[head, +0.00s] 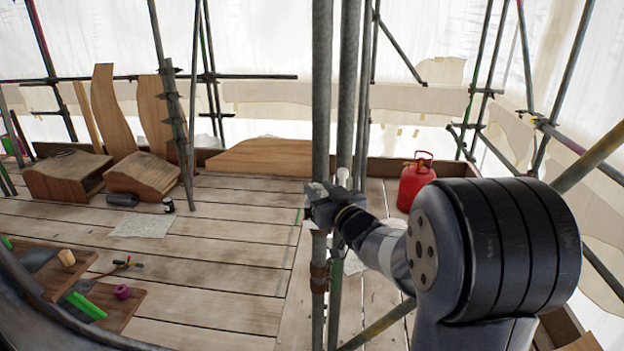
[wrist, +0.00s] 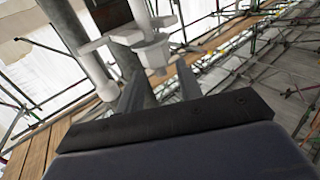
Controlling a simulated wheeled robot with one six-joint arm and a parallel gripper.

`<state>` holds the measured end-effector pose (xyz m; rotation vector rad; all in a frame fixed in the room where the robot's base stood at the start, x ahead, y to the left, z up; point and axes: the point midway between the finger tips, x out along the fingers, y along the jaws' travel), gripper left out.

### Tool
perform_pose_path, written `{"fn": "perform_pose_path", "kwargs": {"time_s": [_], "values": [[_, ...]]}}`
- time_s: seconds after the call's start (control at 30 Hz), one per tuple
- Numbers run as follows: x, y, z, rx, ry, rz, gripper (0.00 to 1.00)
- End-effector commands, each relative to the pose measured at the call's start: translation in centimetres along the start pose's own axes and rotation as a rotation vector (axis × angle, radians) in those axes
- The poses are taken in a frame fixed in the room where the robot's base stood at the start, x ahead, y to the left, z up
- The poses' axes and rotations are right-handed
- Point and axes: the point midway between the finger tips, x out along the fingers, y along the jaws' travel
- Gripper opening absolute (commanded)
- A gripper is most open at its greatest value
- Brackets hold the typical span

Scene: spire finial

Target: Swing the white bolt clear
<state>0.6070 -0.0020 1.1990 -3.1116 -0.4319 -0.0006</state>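In the wrist view a white bolt with a nut-like block (wrist: 152,50) hangs from a pale clamp (wrist: 100,42) beside a grey pole. My gripper (wrist: 160,74) is open, with one finger on each side below the bolt's lower end. I see no clear contact between the fingers and the bolt. In the head view my gripper (head: 328,207) is up against the upright scaffold poles (head: 321,100). A small white piece (head: 343,174), probably the bolt, shows just above it. The fingertips are hard to make out there.
A red fuel can (head: 415,183) stands behind my arm on the plank deck (head: 230,235). Curved wooden pieces (head: 145,175) lie at the left. Boards with small coloured parts (head: 122,292) are at the lower left. A second, lower clamp (head: 319,278) is on the pole.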

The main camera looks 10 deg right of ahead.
Motion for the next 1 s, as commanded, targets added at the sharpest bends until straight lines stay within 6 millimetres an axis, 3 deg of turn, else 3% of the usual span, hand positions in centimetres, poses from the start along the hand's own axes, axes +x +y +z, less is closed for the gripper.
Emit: {"fn": "perform_pose_path", "kwargs": {"time_s": [0.1, 0.3, 0.7, 1.0], "values": [[2.0, -0.1, -0.1, 0.001, -0.002, -0.001, 0.34], [4.0, 0.0, -0.1, 0.001, -0.001, 0.0, 0.34], [4.6, 0.0, 0.0, 0.0, -0.001, 0.001, 0.34], [4.6, 0.0, 0.0, 0.0, -0.001, 0.001, 0.11]]}}
